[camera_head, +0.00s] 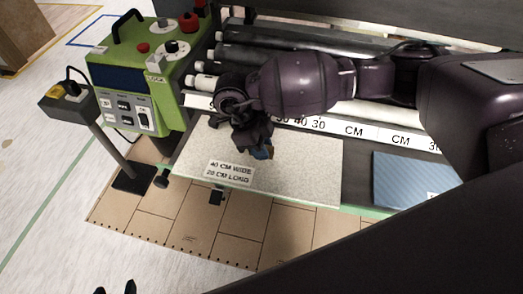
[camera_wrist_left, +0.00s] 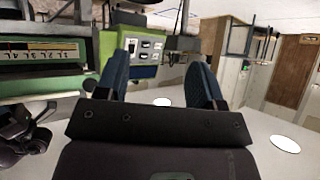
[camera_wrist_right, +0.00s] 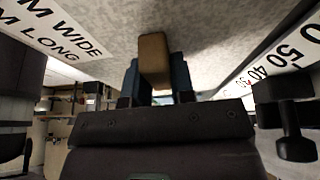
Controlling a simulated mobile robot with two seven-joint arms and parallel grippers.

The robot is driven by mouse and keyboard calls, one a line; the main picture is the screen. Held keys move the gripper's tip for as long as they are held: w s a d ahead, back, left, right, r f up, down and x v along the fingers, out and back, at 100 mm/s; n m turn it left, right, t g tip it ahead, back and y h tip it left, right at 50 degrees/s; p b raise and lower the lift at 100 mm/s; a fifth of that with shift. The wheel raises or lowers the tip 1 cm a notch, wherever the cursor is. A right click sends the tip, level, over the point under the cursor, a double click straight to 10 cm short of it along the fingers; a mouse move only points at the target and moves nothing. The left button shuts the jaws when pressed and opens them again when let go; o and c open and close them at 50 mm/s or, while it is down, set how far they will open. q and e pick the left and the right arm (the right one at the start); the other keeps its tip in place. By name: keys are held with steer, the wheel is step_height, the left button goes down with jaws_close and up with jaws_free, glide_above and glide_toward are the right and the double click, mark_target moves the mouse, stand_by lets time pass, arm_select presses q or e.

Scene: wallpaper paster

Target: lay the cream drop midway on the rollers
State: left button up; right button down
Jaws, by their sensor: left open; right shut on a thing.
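The cream drop (camera_head: 305,170) is a flat speckled sheet with a label, "40 CM WIDE 28 CM LONG", in front of the white ruler strip. My right gripper (camera_head: 262,150) is over its middle. In the right wrist view my right gripper (camera_wrist_right: 154,82) is shut on a tan tab (camera_wrist_right: 154,52) against the speckled cream drop (camera_wrist_right: 190,25); whether they are joined is unclear. The dark rollers (camera_head: 285,62) lie behind the ruler, partly hidden by my right arm. My left gripper (camera_head: 115,289) is at the bottom left, open and empty in the left wrist view (camera_wrist_left: 160,85).
A green control box (camera_head: 150,65) stands left of the rollers, with a small pedestal (camera_head: 72,105) beside it. The ruler strip (camera_head: 355,131) carries numbers. A blue sheet (camera_head: 398,178) lies to the right of the cream drop. Brown panelled flooring (camera_head: 230,235) is in front.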

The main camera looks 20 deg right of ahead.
step_height(320, 180, up, 20)
steer(key=p, duration=0.3)
